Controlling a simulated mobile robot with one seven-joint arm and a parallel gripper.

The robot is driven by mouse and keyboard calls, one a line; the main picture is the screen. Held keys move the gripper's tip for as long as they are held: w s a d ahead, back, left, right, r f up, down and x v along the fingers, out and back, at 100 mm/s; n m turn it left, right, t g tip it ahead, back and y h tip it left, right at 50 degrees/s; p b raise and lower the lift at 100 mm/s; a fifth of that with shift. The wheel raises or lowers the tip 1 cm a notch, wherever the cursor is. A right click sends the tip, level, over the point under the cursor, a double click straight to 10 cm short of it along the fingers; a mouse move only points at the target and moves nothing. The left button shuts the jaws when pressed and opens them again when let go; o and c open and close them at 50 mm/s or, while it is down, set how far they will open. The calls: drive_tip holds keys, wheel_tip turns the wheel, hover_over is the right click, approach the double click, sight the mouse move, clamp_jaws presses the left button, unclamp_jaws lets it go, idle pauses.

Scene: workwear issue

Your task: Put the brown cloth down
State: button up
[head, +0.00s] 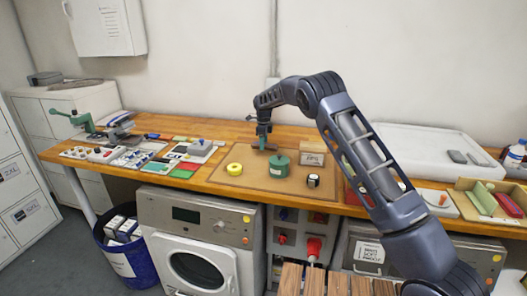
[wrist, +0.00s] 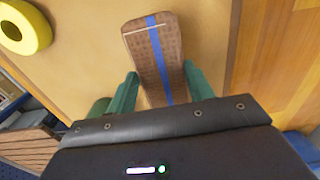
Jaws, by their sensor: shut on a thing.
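My gripper (head: 263,138) reaches down over the back part of a tan mat (head: 222,178) on the wooden bench. It is shut on the brown cloth (wrist: 160,55), a folded, flat strip with a blue stripe and a pale line near its far end. The cloth sits between the two green fingers in the wrist view (wrist: 150,90). In the head view the cloth (head: 268,147) shows as a small brown patch below the fingers. I cannot tell whether it touches the mat.
A yellow ring (head: 234,168) and a green tin (head: 279,166) stand on the mat in front of my gripper. A labelled box (head: 311,156) and a black-and-white round item (head: 313,180) are to the right. Small items crowd the bench's left side.

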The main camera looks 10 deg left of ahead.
sight(263, 156)
drive_tip(key=shift+f, duration=2.2)
drive_tip(key=o, duration=1)
drive_tip(key=shift+f, duration=0.15)
drive_tip(key=shift+c, duration=0.2)
